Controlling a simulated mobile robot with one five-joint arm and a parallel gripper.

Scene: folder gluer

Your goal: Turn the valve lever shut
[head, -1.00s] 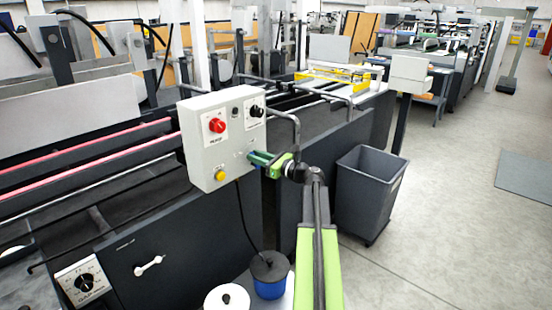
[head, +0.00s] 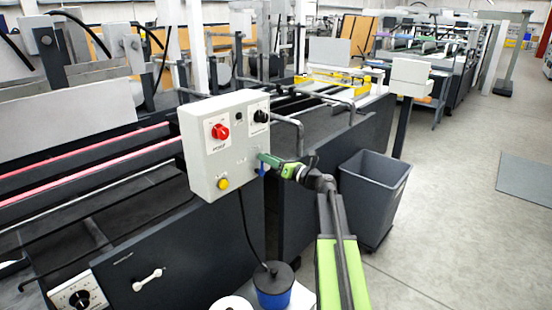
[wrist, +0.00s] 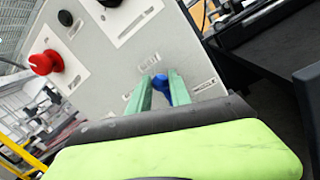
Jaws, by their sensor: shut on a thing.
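A light grey control box (head: 224,145) stands on the machine's near side. A small blue lever (head: 262,169) is low on the right of its front face, its end pointing down in the head view. My gripper (head: 264,160) reaches it from the right, with its green fingers at the box face. In the wrist view, the blue lever (wrist: 162,83) shows between the two fingers (wrist: 160,77), and my gripper is shut on it. The fingers and gripper body hide part of the lever.
The box also carries a red knob (head: 220,131), a black knob (head: 261,116) and a yellow button (head: 223,183). A grey bin (head: 372,195) stands right of my arm. A blue pot (head: 273,287) is below the box.

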